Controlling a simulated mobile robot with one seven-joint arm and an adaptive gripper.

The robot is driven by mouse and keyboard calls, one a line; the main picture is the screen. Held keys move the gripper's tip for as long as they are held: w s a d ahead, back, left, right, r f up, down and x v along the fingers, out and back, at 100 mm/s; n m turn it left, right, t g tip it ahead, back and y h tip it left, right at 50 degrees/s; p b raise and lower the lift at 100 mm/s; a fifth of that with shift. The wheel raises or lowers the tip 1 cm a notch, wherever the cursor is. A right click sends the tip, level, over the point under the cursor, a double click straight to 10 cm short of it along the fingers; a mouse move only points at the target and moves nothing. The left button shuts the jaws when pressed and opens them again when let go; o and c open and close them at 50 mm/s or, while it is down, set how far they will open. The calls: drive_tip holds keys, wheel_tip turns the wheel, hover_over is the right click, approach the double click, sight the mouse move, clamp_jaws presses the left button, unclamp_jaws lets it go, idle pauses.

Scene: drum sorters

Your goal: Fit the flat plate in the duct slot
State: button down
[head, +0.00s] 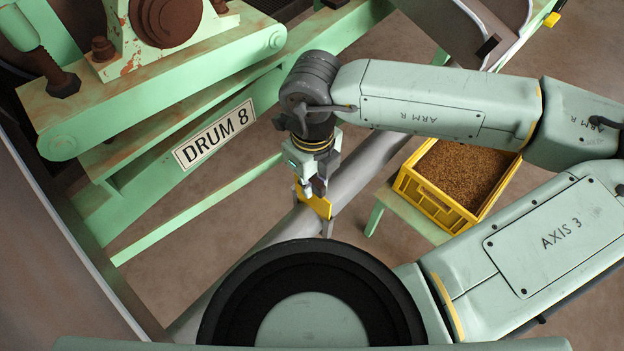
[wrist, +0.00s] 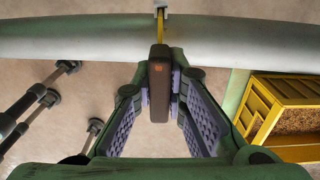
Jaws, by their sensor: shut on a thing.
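The flat plate (head: 316,203) is yellow, and its thin edge shows in the wrist view (wrist: 160,32). My gripper (head: 311,188) is shut on the plate's dark brown grip, which stands between the pads in the wrist view (wrist: 159,88). The grey duct (head: 358,180) runs diagonally beneath my gripper, and crosses the top of the wrist view (wrist: 75,40). The plate's yellow part lies over or at the duct. A small grey bracket (wrist: 160,9) shows at the plate's far end. The slot opening itself is hidden, so I cannot tell how deep the plate sits.
A yellow crate of brown grains (head: 436,197) stands on a green stand right of the duct. The green frame with the DRUM 8 sign (head: 214,134) is at left. A round black-rimmed thing (head: 312,257) is at the bottom.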

drive_tip(key=shift+f+b, duration=2.2)
drive_tip(key=shift+b, duration=0.35)
drive_tip(key=c, duration=1.5)
unclamp_jaws()
drive_tip(key=shift+c, duration=0.2)
drive_tip(key=shift+r, duration=0.1)
wheel_tip(320, 180, up, 12)
